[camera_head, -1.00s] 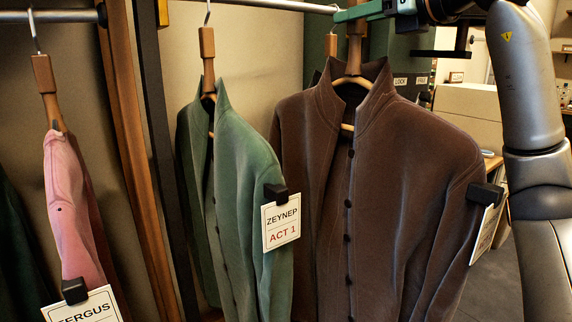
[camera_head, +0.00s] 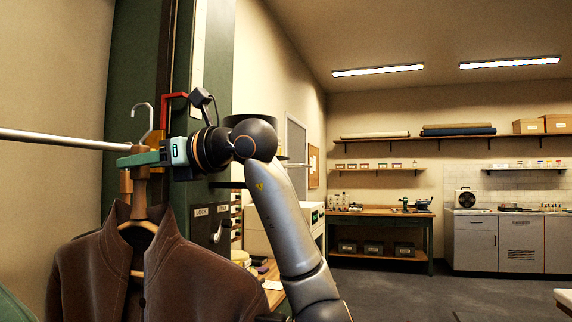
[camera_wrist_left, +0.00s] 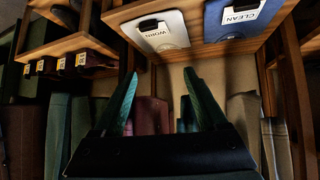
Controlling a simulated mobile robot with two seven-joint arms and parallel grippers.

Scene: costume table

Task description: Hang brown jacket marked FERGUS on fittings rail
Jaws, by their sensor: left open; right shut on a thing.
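The brown jacket (camera_head: 150,275) hangs upright on its wooden hanger (camera_head: 140,205) at the lower left of the head view. Its lower part is out of frame, and no name tag shows on it now. My right gripper (camera_head: 140,159) is shut on the hanger's neck block, just under its metal hook (camera_head: 143,112). The rail (camera_head: 60,140) comes in from the left and reaches the gripper; I cannot tell whether the hook is around it or apart. My left gripper (camera_wrist_left: 162,95) shows only in the left wrist view, open and empty.
A second wooden block (camera_head: 125,182) shows behind the gripper. A green garment (camera_head: 14,306) edges in at the lower left. A red bracket (camera_head: 172,96) is by the green cabinet. In the left wrist view, a shelf with WORN and CLEAN signs (camera_wrist_left: 165,32) stands above hanging garments.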

